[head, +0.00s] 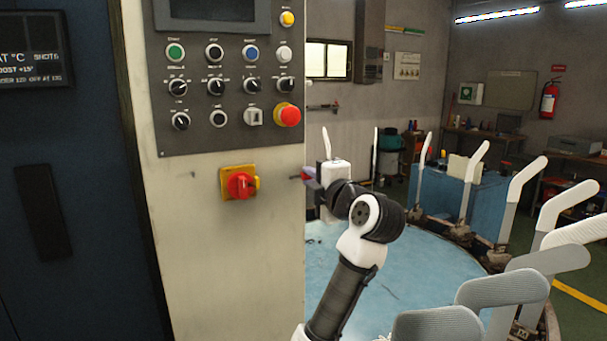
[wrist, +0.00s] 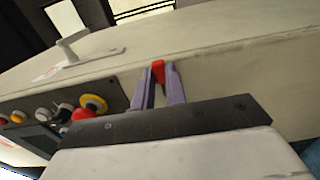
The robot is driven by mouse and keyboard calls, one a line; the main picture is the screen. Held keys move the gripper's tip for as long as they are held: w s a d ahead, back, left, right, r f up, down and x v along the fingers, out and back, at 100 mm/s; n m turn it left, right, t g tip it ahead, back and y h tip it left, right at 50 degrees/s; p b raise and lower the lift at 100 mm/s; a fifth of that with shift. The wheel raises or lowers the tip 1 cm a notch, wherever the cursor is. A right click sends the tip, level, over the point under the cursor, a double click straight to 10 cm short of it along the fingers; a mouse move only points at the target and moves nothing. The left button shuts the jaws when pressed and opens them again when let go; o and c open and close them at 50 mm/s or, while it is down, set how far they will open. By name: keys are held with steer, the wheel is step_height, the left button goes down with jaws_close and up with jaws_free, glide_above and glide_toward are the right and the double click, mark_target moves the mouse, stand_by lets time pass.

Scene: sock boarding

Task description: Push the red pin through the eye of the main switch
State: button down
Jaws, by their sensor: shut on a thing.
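The main switch (head: 239,184) is a red rotary knob on a yellow plate, on the pale front of the cabinet below the buttons. Its eye is too small to make out. My gripper (head: 309,178) is right of the switch, at the cabinet's right edge, clearly apart from the switch. In the wrist view, the two grey-purple fingers of my gripper (wrist: 159,82) are shut on the red pin (wrist: 158,68). Only a short red part shows between the fingertips; the rest is hidden. The switch cannot be made out in the wrist view.
A grey panel with buttons and a red emergency stop (head: 288,115) sits above the switch; the stop also shows in the wrist view (wrist: 92,104). A blue round table (head: 430,283) ringed by upright white sock forms (head: 523,180) stands to the right. The cabinet front below the switch is bare.

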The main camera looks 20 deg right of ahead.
steer(key=shift+s+r, duration=0.1)
steer(key=shift+s, duration=0.05)
steer(key=shift+d, duration=0.1)
steer(key=shift+a+b, duration=0.85)
steer(key=shift+a, duration=2.05)
steer(key=shift+s+a+b, duration=0.1)
steer(key=shift+a+b, duration=0.4)
steer(key=shift+a, duration=1.15)
steer(key=c, duration=1.3)
jaws_free()
steer(key=shift+c, duration=0.2)
steer(key=s+b, duration=0.3)
steer(key=s, duration=1.1)
steer(key=shift+d, duration=0.2)
